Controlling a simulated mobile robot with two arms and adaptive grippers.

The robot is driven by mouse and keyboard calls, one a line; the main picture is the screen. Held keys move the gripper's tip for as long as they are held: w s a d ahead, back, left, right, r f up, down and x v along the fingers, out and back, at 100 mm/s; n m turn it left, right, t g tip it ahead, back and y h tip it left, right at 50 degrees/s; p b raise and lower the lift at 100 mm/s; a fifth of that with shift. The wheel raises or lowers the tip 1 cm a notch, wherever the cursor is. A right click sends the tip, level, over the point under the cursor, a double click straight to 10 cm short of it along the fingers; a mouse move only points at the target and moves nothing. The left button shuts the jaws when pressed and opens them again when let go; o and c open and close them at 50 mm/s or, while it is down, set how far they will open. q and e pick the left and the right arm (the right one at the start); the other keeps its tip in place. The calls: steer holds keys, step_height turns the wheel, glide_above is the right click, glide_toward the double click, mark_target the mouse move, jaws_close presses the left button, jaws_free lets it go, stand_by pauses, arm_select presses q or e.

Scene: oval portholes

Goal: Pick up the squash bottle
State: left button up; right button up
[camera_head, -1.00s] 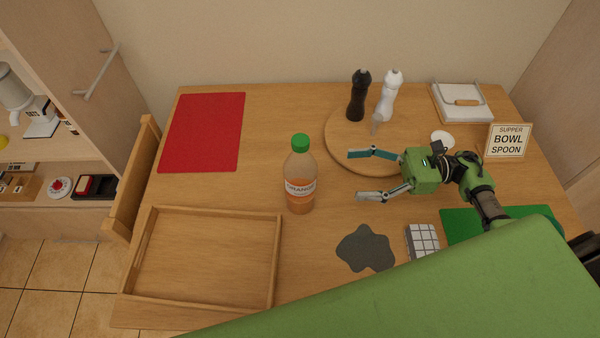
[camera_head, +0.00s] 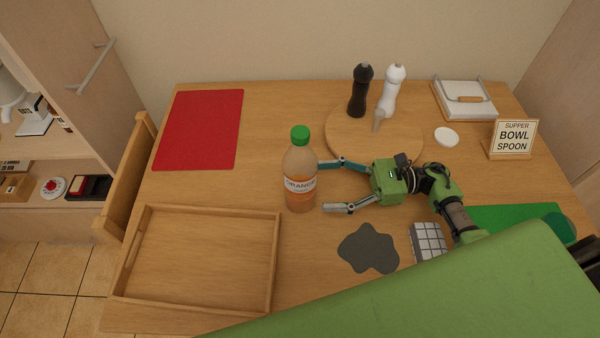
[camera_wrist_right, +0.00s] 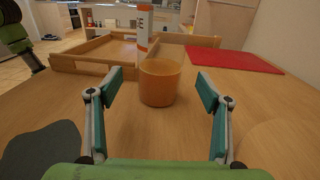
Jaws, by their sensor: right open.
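The squash bottle (camera_head: 300,188) stands upright on the table, clear with orange drink, a label and a green cap. My right gripper (camera_head: 323,187) is open just to the right of it, its fingers pointing at the bottle. The upper finger's tip is partly behind the bottle or right at its side; I cannot tell whether it touches. In the right wrist view the bottle's orange lower part (camera_wrist_right: 160,82) is centred in the gap between the open fingers, at about their tips. My left gripper is not seen in the head view.
A wooden tray (camera_head: 133,250) lies left of the bottle, a red mat (camera_head: 200,130) behind left. A round board (camera_head: 345,145) carries black (camera_head: 358,92) and white (camera_head: 391,92) mills. A dark patch (camera_head: 368,248) and a gridded cube (camera_head: 428,240) lie in front of my right gripper.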

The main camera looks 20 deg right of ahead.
mark_target(300, 185)
steer(key=shift+x, duration=0.8)
steer(key=p+x, duration=0.2)
steer(key=x, duration=0.1)
steer(key=p+x, duration=0.1)
steer(key=shift+w+a+r, duration=0.1)
steer(key=shift+a+r, duration=0.2)
steer(key=shift+a, duration=0.1)
steer(key=shift+a+f, duration=0.2)
steer(key=shift+w, duration=0.1)
steer(key=c, duration=1.5)
